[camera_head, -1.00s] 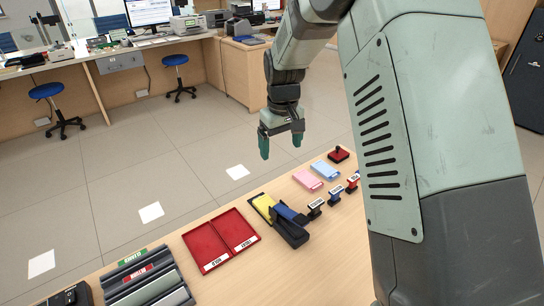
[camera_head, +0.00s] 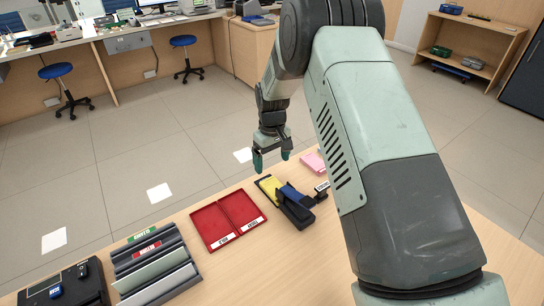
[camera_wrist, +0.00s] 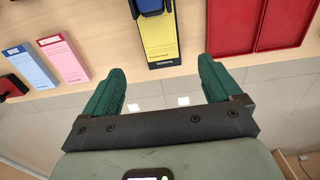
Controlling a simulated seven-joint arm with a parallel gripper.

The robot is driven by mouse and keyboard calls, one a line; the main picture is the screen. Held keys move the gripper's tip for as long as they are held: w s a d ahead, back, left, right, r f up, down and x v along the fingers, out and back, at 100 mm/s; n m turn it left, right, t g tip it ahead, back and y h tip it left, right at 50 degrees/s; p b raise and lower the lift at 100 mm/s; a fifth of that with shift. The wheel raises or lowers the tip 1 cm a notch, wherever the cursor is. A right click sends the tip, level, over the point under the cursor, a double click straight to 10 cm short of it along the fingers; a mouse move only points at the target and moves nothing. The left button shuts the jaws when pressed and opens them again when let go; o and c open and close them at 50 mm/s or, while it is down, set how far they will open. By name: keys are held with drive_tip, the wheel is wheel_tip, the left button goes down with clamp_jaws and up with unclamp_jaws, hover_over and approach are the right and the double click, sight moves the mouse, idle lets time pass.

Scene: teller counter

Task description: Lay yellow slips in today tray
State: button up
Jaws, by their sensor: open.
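The yellow slips (camera_head: 269,185) lie in a dark holder with a blue part (camera_head: 291,196) over their near end. They also show in the wrist view (camera_wrist: 160,38), top middle. The red tray (camera_head: 222,216) has two compartments side by side, both empty, with white labels on the near edge too small to read. In the wrist view its corner (camera_wrist: 229,50) shows at upper right. My gripper (camera_head: 272,162) is open and empty, fingers pointing down. It is above the far end of the yellow slips, apart from them. In the wrist view the fingertips (camera_wrist: 160,76) straddle the slips' line.
A grey slotted rack (camera_head: 158,268) with green and red labels stands left of the tray. Pink slips (camera_head: 313,162) lie right of the holder; pink (camera_wrist: 65,60) and blue (camera_wrist: 32,65) pads show in the wrist view. Several stamps are partly hidden by my arm.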

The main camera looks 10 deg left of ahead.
sight(272, 185)
wheel_tip(272, 185, down, 10)
drive_tip(key=shift+r, duration=0.1)
idle(0.4)
drive_tip(key=c, duration=1.2)
drive_tip(key=shift+w+a, duration=1.25)
drive_tip(key=shift+w, duration=0.05)
